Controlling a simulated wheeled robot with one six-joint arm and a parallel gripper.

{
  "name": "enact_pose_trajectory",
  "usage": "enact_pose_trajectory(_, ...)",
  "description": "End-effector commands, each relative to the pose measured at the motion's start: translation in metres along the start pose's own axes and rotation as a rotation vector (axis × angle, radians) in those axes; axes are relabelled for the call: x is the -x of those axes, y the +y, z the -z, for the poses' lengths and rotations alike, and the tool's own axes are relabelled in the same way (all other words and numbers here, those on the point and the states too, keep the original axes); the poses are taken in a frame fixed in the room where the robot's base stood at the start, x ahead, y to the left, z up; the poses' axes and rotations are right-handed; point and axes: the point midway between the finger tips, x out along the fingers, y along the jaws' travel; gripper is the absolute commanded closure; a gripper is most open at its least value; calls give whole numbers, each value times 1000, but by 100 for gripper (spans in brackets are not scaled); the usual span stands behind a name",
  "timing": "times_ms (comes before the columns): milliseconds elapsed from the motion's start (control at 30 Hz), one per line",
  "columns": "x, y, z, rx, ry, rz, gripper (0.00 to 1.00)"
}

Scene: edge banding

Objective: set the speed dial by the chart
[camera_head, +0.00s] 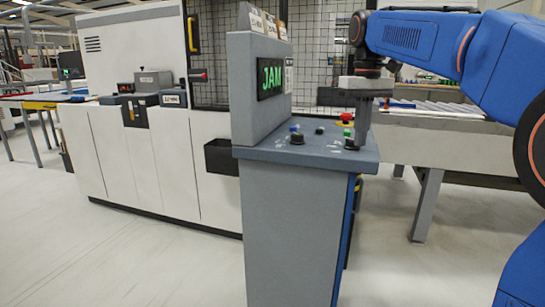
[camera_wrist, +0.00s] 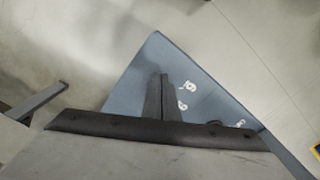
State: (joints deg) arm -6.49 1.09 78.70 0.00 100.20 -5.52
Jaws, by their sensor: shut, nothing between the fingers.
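The grey control console (camera_head: 285,155) stands in the middle of the head view, with a sloped top carrying knobs and buttons. A black knob (camera_head: 351,143) sits near its right end, with white marks around it. Small labels (camera_head: 264,22) stand on the console's upright part, too small to read.
A black display (camera_head: 270,78) reads JAM in green. Another black knob (camera_head: 297,138), a blue button (camera_head: 294,129), a red button (camera_head: 346,117) and a green button (camera_head: 346,131) are on the panel. A roller conveyor (camera_head: 440,115) stands behind to the right. Floor is clear at left.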

Motion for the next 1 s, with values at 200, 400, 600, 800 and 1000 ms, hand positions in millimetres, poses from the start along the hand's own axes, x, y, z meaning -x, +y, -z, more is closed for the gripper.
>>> enact_pose_trajectory(200,0,5,1,0,0,0,100)
enact_pose_trajectory(400,0,9,2,-1,0,0,100)
enact_pose_trajectory(600,0,9,3,0,1,0,100)
enact_pose_trajectory(800,0,9,3,0,1,0,100)
enact_pose_trajectory(1000,0,11,0,-1,1,0,100)
